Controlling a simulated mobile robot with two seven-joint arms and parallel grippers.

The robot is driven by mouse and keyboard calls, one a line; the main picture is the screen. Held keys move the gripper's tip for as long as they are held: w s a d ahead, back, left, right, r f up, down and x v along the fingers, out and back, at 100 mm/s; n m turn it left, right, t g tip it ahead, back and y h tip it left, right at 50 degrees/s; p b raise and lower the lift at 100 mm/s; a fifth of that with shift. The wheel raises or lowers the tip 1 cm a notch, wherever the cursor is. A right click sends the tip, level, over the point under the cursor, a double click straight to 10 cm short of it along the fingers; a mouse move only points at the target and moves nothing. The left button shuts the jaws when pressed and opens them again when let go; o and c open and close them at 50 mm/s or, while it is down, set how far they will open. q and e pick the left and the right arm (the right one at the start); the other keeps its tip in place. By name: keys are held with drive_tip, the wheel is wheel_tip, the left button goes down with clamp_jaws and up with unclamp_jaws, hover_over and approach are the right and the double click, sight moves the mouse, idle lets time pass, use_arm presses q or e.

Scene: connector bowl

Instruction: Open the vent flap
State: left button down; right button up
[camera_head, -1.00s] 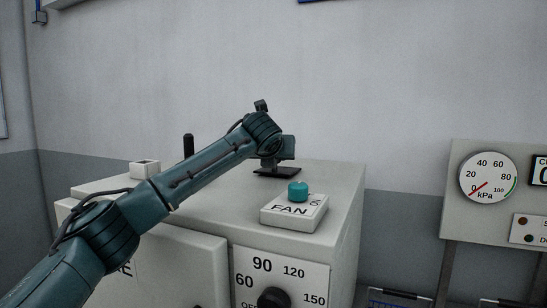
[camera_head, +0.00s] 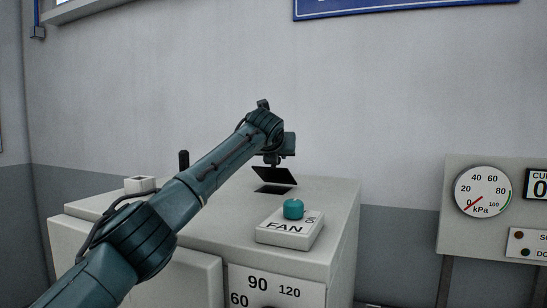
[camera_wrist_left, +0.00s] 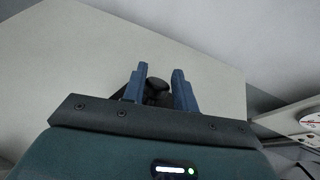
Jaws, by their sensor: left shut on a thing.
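The vent flap (camera_head: 278,175) is a thin dark plate on top of the pale cabinet. It is tilted up, with a dark opening (camera_head: 272,189) showing below it. My left gripper (camera_head: 271,160) is above the flap, at its upper side. In the left wrist view my left gripper (camera_wrist_left: 160,88) has its blue fingers on both sides of a dark round knob (camera_wrist_left: 157,86) and is shut on it. The flap's plate is mostly hidden in that view. My right gripper is not in view.
A FAN box (camera_head: 290,228) with a teal button (camera_head: 293,209) stands right of the opening on the cabinet (camera_head: 210,235). A dark upright handle (camera_head: 184,160) and a small white box (camera_head: 140,184) are at the left. A gauge panel (camera_head: 483,191) stands at the right.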

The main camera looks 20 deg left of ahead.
use_arm(q)
drive_tip(key=shift+w+d+r, duration=0.1)
drive_tip(key=shift+r, duration=0.2)
drive_tip(key=c, duration=1.5)
unclamp_jaws()
drive_tip(key=shift+c, duration=0.2)
drive_tip(key=o, duration=0.4)
drive_tip(key=shift+f, duration=0.2)
drive_tip(key=shift+o, duration=0.2)
drive_tip(key=shift+s+d+b, duration=0.15)
drive_tip(key=shift+s+b, duration=0.25)
drive_tip(key=shift+b, duration=0.05)
drive_tip(key=b+v, duration=0.4)
drive_tip(key=v, duration=0.8)
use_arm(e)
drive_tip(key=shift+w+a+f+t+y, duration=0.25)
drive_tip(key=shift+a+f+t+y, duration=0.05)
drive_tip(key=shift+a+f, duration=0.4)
